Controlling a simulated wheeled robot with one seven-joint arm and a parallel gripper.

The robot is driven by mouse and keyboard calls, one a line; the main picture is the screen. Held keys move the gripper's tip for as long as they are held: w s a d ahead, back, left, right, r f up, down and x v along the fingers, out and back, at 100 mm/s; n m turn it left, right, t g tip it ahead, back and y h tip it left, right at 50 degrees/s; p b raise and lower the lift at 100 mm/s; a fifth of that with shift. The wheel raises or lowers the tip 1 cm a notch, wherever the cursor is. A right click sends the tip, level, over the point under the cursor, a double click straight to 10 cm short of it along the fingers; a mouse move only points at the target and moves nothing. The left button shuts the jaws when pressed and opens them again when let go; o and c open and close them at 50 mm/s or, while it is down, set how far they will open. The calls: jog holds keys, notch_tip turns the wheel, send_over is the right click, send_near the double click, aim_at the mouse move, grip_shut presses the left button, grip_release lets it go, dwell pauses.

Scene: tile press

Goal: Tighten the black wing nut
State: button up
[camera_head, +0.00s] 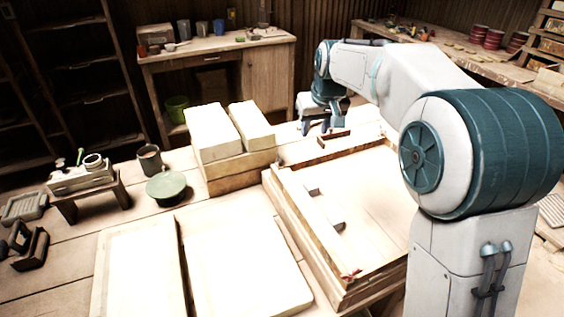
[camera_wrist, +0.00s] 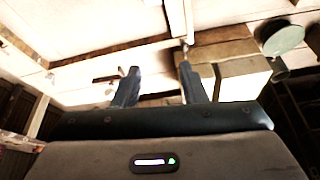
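My gripper (camera_head: 317,128) is at the far end of the wooden tile press (camera_head: 300,243), near its far left corner. In the wrist view my gripper (camera_wrist: 158,72) has its two dark fingers spread apart, with nothing seen held between them. I cannot make out the black wing nut in either view; the fingers and arm may hide it. A small red wing nut (camera_head: 351,276) sits at the press's near corner.
Pale blocks (camera_head: 213,132) are stacked left of my gripper. Two pale slabs (camera_head: 245,265) lie in front. A green round lid (camera_head: 166,188) and a dark mug (camera_head: 150,158) stand at the left. A side bench (camera_head: 215,45) is behind.

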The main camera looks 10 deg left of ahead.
jog(key=n+b, duration=0.1)
send_near(279, 160)
jog(key=x, duration=0.8)
grip_shut()
